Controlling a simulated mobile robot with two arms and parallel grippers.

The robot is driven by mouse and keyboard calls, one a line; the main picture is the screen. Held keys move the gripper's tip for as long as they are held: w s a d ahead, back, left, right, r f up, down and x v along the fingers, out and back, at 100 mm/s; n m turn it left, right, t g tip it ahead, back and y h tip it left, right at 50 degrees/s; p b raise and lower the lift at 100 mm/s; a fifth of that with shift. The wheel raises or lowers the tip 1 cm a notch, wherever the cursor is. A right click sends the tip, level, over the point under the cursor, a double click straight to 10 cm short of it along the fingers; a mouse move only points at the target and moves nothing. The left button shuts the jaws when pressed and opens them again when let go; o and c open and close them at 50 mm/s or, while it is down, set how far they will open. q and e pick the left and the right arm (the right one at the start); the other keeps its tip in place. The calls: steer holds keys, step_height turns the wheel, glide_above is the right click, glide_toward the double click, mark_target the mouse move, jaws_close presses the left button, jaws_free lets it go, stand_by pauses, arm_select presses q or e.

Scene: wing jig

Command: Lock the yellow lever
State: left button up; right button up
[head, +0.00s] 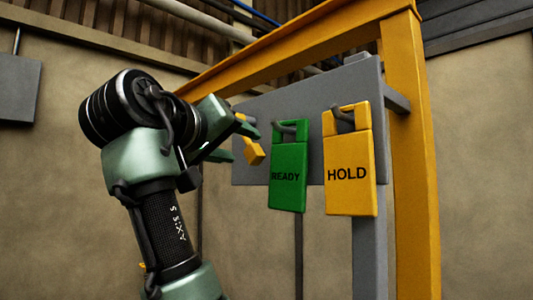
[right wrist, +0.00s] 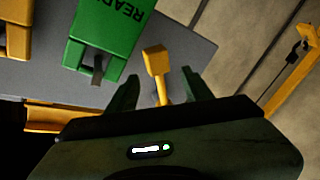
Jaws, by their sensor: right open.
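The yellow lever (head: 255,154) is a short arm with a block-shaped end, at the left part of the grey panel (head: 310,103). In the head view it slants, with its block end low. My right gripper (head: 234,143) is open beside it, its fingers partly covering the lever's arm. In the right wrist view, the lever (right wrist: 156,60) stands between the two spread fingers of the gripper (right wrist: 160,76), with a gap on each side. Whether a finger touches it cannot be told. My left gripper is not in view.
A green READY tag (head: 288,190) and a yellow HOLD tag (head: 349,190) hang from hooks on the panel, right of the lever. A yellow frame post (head: 413,180) stands at the right. A grey box (head: 18,88) is on the left wall.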

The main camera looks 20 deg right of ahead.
mark_target(248, 143)
steer(key=shift+w+d+r, duration=0.2)
steer(key=shift+w+d+r+p, duration=0.1)
steer(key=shift+r+p, duration=0.3)
steer(key=shift+p, duration=0.6)
steer(key=shift+p+x, duration=0.6)
steer(key=shift+x, duration=0.45)
steer(key=x, duration=0.2)
steer(key=shift+w+d+f, duration=0.2)
steer(key=shift+d+f, duration=0.05)
steer(key=shift+d, duration=0.1)
steer(key=shift+s+a, duration=0.1)
steer(key=shift+a, duration=0.05)
steer(key=shift+s+a+r, duration=0.1)
steer(key=shift+a, duration=0.05)
jaws_close()
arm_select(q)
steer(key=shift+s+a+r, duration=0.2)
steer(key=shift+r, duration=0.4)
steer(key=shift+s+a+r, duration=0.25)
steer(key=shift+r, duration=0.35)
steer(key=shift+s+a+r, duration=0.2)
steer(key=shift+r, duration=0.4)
